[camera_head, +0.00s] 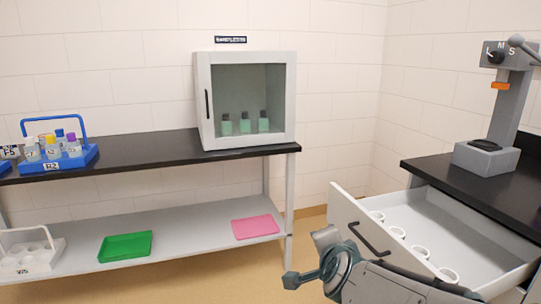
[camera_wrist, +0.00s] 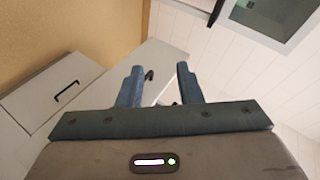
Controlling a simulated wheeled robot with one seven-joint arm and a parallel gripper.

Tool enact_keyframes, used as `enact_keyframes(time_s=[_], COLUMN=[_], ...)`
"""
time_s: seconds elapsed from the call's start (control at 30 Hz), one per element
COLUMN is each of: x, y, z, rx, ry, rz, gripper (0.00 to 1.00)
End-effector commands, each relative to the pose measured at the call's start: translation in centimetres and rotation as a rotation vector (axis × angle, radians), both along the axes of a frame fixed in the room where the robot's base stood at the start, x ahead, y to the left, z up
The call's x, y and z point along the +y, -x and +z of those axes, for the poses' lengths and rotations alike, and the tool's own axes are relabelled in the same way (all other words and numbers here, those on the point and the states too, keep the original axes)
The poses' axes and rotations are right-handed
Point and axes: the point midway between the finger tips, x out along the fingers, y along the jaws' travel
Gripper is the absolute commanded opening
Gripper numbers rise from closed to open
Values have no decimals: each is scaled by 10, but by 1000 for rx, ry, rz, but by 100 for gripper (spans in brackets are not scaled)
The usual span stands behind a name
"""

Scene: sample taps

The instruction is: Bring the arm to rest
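My gripper (camera_wrist: 160,68) shows in the wrist view with its two blue-grey fingers apart and nothing held between them. In the head view my arm comes in at the bottom right, in front of the open drawer (camera_head: 345,208). The fingers cannot be made out clearly there.
The drawer holds several white cups (camera_head: 397,233) and stands out below the right counter, close to my arm. A dispenser stand (camera_head: 487,157) is on that counter. A glass-door cabinet (camera_head: 201,130) and blue rack (camera_head: 85,158) stand on the bench. Green (camera_head: 125,246) and pink (camera_head: 255,227) trays lie below.

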Motion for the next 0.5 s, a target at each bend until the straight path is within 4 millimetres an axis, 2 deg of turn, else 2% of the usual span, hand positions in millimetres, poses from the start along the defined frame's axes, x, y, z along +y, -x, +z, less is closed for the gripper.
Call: enact_keyframes(time_s=[0.03, 0.27, 0.5], x=[5, 16, 3], y=[7, 51, 111], z=[23, 52, 85], rx=[43, 272, 521], ry=[51, 308, 557], rz=[64, 377, 690], gripper=[32, 32, 32])
